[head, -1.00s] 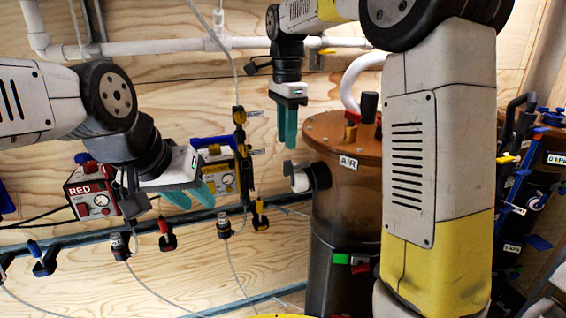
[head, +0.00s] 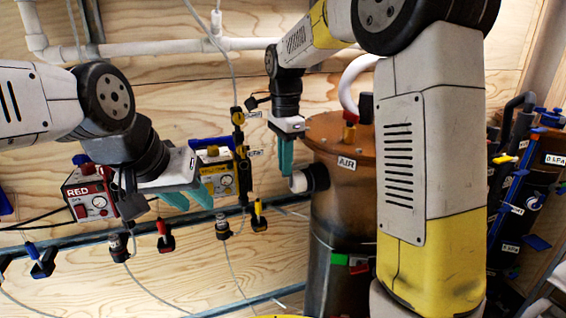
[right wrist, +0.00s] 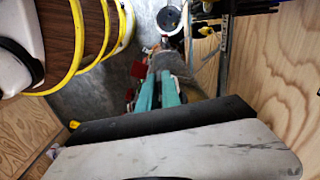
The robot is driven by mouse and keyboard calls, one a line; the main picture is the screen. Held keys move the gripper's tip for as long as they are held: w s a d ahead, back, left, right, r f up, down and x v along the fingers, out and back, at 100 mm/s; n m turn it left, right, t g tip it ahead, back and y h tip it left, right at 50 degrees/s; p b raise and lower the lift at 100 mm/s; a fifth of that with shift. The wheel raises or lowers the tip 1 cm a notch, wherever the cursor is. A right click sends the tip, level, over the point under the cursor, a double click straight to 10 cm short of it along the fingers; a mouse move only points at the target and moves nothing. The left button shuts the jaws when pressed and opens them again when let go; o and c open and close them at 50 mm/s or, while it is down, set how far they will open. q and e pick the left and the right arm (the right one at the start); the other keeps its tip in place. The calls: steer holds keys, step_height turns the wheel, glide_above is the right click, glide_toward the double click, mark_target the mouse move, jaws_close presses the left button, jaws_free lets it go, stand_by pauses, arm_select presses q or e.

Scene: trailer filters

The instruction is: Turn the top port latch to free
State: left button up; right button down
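A brown tank labelled AIR (head: 343,220) stands right of centre in the head view. A black side port with a white end (head: 310,178) sticks out left from its upper wall; I cannot make out a separate top port latch. My right gripper (head: 285,172) points down just left of this port, its teal fingertips overlapping the port's edge in the picture; contact is unclear. In the right wrist view its fingers (right wrist: 157,82) show a narrow gap with nothing clearly held. My left gripper (head: 190,201) is open and empty before the wall.
A red box marked RED (head: 90,196) and a yellow box (head: 216,178) hang on the plywood wall behind my left gripper. A black and yellow fitting (head: 240,150) hangs left of my right gripper. Blue-trimmed black cylinders (head: 522,200) stand far right.

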steer(key=shift+w+a+g+h, duration=0.15)
steer(key=shift+g+h, duration=0.1)
steer(key=shift+g, duration=0.4)
steer(key=shift+w+d+g+h, duration=0.1)
steer(key=shift+g+h, duration=0.15)
steer(key=shift+g, duration=0.4)
steer(key=c, duration=1.5)
jaws_free()
steer(key=shift+c, duration=0.2)
steer(key=v, duration=0.7)
steer(key=shift+r, duration=0.35)
steer(key=shift+a, duration=0.1)
